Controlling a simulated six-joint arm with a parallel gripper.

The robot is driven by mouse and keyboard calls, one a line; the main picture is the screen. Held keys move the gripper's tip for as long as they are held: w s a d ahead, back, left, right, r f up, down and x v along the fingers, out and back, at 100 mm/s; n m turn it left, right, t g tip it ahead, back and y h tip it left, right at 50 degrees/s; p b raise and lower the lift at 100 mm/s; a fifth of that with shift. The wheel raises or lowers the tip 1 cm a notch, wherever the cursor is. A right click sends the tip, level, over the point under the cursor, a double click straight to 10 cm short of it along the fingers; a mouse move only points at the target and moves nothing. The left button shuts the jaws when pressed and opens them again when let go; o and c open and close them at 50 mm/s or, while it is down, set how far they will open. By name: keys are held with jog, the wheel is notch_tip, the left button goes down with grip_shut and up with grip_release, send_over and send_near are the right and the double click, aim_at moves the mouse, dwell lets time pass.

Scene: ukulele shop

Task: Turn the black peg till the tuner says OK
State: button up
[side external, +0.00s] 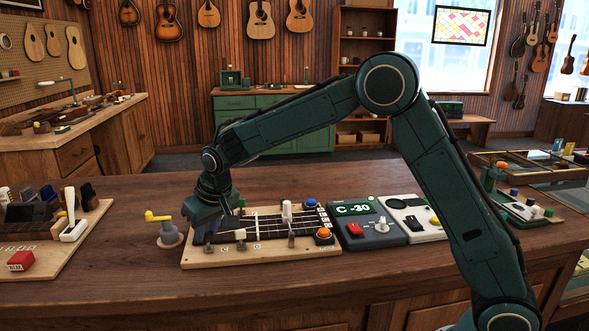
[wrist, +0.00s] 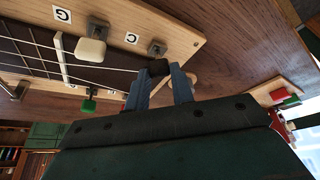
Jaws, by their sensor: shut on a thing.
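My gripper (side external: 208,224) is low over the left end of the ukulele board (side external: 262,262) in the side view. In the wrist view my gripper (wrist: 160,72) has its two fingers closed on the black peg (wrist: 158,67). The black peg is mostly hidden by my gripper in the side view. A white peg (side external: 240,234) and a green peg (side external: 241,205) stand nearby; the white peg (wrist: 90,50) and green peg (wrist: 88,105) also show in the wrist view. The tuner (side external: 369,239) is right of the board, and its display (side external: 354,209) reads C -30 in green.
A yellow-handled crank (side external: 160,217) on a round wooden base stands left of the board. Blue (side external: 310,203) and orange (side external: 323,234) knobs are at the board's right end.

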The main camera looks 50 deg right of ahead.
jog(key=o, duration=1)
jog(key=v, duration=1.4)
jog(key=shift+w, duration=0.1)
